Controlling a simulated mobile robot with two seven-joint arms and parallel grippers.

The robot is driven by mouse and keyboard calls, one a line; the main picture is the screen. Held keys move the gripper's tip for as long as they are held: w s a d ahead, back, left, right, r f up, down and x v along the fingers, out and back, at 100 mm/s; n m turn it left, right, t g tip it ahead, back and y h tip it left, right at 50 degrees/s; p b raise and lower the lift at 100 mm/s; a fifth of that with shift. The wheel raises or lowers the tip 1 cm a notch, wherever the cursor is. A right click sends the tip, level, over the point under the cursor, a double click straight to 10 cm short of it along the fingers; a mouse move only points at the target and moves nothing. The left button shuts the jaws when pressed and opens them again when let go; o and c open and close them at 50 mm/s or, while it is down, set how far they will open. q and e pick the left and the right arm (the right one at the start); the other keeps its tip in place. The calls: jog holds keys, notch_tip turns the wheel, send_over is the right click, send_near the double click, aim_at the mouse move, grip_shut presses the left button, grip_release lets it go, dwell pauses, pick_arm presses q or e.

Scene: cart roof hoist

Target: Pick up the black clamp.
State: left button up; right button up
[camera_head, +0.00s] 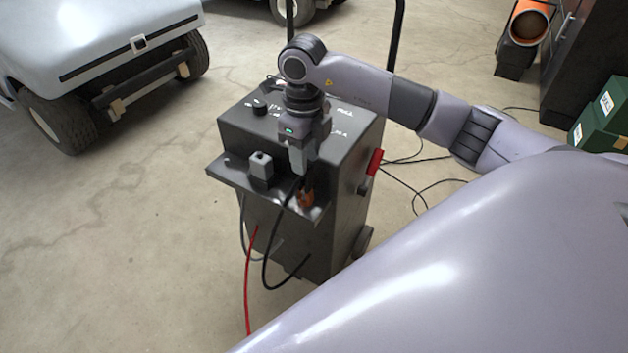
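My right gripper (300,168) points down over the front shelf of a dark charger-like box (345,200). Directly below its fingertips is what looks like the black clamp, with copper-coloured jaws (305,198) at the shelf's right part. A black cable (266,262) loops up to it. The fingers cover most of the clamp's body, and I cannot tell whether they are closed on it. My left gripper is out of view.
A grey block (260,168) stands on the shelf left of the gripper. A red handle (375,162) is on the box's right side. A red cable (249,285) hangs in front. A white cart (120,45) stands at the left; bare floor lies between.

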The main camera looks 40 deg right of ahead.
aim_at(305, 180)
jog(key=shift+s+f, duration=0.1)
jog(key=shift+f, duration=0.5)
notch_tip(305, 180, down, 6)
jog(key=shift+a+f+b, duration=0.1)
jog(key=shift+b, duration=0.6)
grip_shut()
